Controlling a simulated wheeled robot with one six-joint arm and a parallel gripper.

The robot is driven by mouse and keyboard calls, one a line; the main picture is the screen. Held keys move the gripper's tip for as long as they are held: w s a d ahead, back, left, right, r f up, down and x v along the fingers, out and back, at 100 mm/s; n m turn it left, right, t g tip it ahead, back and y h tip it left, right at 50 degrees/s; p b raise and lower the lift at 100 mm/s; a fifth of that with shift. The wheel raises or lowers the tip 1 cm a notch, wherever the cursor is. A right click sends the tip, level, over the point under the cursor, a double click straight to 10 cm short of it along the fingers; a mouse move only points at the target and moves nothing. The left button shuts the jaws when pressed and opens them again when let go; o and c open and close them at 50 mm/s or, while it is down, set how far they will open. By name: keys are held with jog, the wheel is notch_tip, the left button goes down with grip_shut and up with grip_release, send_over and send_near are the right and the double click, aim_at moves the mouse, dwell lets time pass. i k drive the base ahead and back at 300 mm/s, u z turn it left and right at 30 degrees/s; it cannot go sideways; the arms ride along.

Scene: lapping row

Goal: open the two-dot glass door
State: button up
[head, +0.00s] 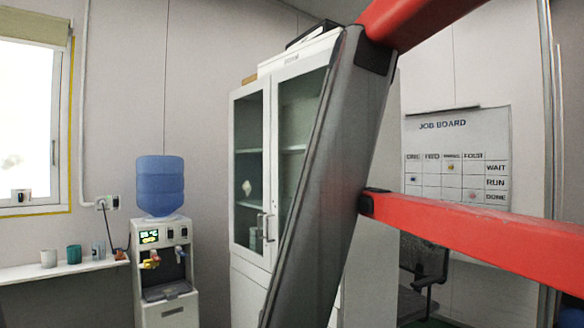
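A white cabinet (264,278) stands at the middle, with two glass doors in its upper part. The left glass door (248,170) and the right glass door (297,125) both look shut. Their two upright handles (266,228) sit side by side where the doors meet, low on the glass. No dot marks can be made out on either door, so I cannot tell which is the two-dot one. The right door is partly hidden by red and grey bars close to the camera. My gripper is not in view.
A water dispenser (165,285) with a blue bottle (160,186) stands left of the cabinet. A shelf (60,268) with several cups is at the far left. A job board (458,155) hangs on the right wall, with a dark chair (428,262) below.

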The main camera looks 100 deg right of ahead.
aim_at(316, 63)
jog(key=z, duration=3.7)
jog(key=k, duration=0.6)
jog(key=u, duration=0.45)
jog(key=i, duration=1.05)
jog(key=z, duration=0.55)
